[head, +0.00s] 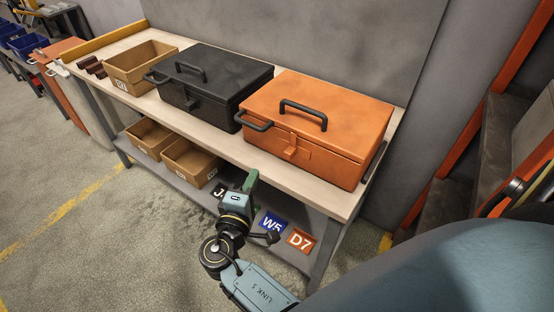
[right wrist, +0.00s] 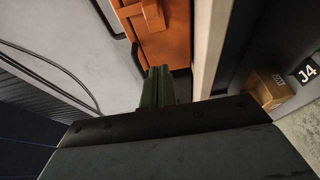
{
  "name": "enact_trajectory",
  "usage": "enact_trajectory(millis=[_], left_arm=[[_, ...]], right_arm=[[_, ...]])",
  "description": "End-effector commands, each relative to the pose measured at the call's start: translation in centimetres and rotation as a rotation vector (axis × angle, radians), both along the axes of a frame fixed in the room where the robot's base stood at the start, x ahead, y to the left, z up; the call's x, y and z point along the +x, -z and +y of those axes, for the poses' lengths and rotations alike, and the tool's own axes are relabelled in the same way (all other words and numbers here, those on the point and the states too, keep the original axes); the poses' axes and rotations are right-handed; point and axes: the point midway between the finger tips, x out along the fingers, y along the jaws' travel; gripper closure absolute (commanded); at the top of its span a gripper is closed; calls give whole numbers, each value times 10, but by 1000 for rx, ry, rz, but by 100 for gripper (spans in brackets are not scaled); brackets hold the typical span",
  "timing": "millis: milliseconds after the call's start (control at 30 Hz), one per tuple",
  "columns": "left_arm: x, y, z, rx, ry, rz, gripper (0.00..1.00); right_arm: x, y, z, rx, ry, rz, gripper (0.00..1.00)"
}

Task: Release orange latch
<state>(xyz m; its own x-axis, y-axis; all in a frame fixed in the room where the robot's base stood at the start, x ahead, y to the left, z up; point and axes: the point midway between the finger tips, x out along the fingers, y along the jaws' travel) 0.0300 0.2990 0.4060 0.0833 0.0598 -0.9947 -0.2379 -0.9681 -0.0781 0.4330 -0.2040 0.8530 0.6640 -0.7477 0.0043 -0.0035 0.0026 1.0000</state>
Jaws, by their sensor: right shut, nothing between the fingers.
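The orange toolbox (head: 318,125) stands at the right end of the workbench, its lid down. Its orange latch (head: 290,151) sits on the front face, across the lid seam. The latch also shows at the top of the right wrist view (right wrist: 150,17). My right gripper (head: 251,181) is shut and empty, in front of the bench edge and apart from the latch in the head view. Its green fingers (right wrist: 158,84) point towards the orange box in the right wrist view, and the gap to it is hard to judge. My left gripper is not in view.
A black toolbox (head: 215,82) stands left of the orange one, and a cardboard bin (head: 140,70) beyond it. The bench's front edge (head: 300,193) lies between my right arm and the box. The lower shelf holds cardboard bins (head: 190,162) and labels, including a blue W5 (head: 271,224).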

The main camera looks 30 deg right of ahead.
Motion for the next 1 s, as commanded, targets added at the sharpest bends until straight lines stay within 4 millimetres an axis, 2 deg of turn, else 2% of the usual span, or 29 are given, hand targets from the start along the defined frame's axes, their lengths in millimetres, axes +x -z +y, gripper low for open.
enact_trajectory(millis=[367,467,833,1000], left_arm=[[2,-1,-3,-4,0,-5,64],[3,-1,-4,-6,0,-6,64],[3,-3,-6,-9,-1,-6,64],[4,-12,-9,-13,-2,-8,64]], right_arm=[[6,0,-6,1,-2,1,100],[16,0,-17,1,-1,1,100],[68,0,-75,0,-1,3,100],[44,0,-84,3,-2,5,100]])
